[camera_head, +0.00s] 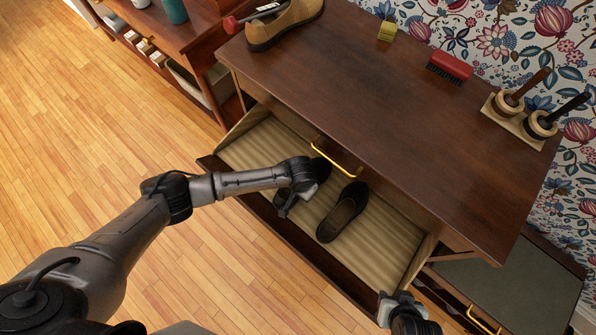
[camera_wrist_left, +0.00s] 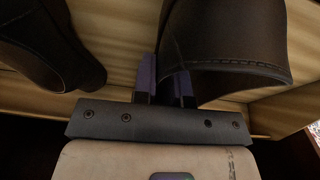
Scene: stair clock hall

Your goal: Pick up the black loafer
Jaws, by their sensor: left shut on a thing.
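Two dark loafers lie side by side in the open drawer. My left gripper (camera_head: 290,207) is shut on the edge of the left black loafer (camera_head: 322,168), which my wrist largely hides in the head view. In the left wrist view the fingers of my left gripper (camera_wrist_left: 164,82) pinch the opening edge of this loafer (camera_wrist_left: 225,45). The other dark loafer (camera_head: 343,212) lies just to the right, apart from the gripper. It also shows in the left wrist view (camera_wrist_left: 48,45). My right gripper (camera_head: 402,303) is at the bottom right; its jaws are unclear.
The drawer (camera_head: 395,236) has a striped lining and is pulled out below the dark wooden top (camera_head: 400,120). On the top are a tan shoe (camera_head: 285,24), a yellow block (camera_head: 387,31), a red brush (camera_head: 449,67) and a wooden stand (camera_head: 515,122). Wood floor lies left.

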